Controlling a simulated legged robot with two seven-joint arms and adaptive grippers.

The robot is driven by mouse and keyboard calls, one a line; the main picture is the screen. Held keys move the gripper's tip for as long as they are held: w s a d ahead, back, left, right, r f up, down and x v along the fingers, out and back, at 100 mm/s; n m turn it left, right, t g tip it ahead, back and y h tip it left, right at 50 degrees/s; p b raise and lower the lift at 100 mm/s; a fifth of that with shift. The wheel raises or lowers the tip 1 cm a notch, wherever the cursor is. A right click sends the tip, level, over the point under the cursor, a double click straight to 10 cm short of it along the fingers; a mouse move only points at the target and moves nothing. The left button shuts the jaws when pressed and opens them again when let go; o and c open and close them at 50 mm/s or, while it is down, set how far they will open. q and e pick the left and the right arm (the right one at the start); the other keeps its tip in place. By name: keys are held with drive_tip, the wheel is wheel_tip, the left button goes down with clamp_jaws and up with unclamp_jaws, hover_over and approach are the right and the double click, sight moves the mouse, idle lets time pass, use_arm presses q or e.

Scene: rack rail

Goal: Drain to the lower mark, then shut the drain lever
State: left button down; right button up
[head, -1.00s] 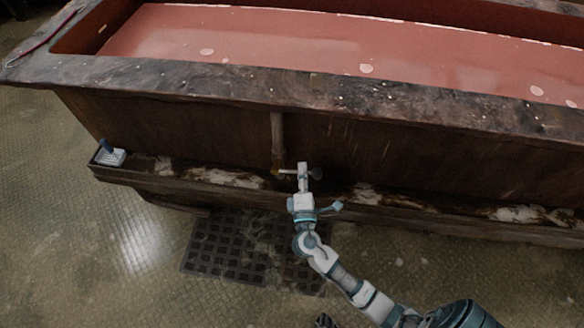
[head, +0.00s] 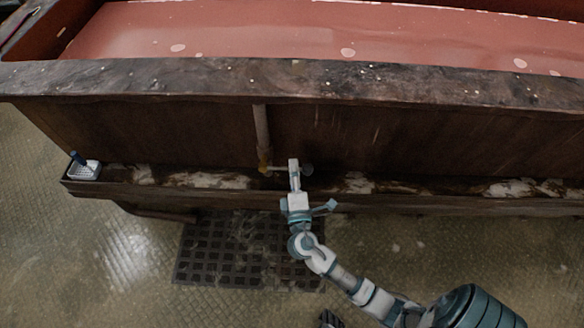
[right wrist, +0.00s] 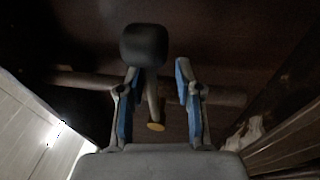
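A long dark tank (head: 180,130) holds reddish liquid (head: 300,30) with pale round patches on its surface. A drain pipe (head: 262,130) runs down its front to a fitting near the ledge. My right gripper (head: 294,165) is at this fitting, beside a greyish round knob. In the right wrist view, the drain lever has a black knob (right wrist: 144,45) and a stem with a yellow end (right wrist: 156,127). The stem is between the open, blue-padded fingers of my right gripper (right wrist: 156,75), closer to the left finger, with a gap on the right. No level mark can be made out.
A white tray with a blue-handled object (head: 84,168) sits at the left end of the tank's front ledge (head: 400,203). A dark floor grate (head: 235,250) lies below the fitting. Open floor lies left and right of the grate.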

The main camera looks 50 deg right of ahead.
drive_tip(key=shift+r, duration=0.2)
drive_tip(key=shift+s+a, duration=0.1)
drive_tip(key=shift+a, duration=0.05)
drive_tip(key=v, duration=1.1)
drive_tip(key=shift+s+a+f, duration=0.15)
drive_tip(key=shift+s+f, duration=0.05)
drive_tip(key=shift+f, duration=0.1)
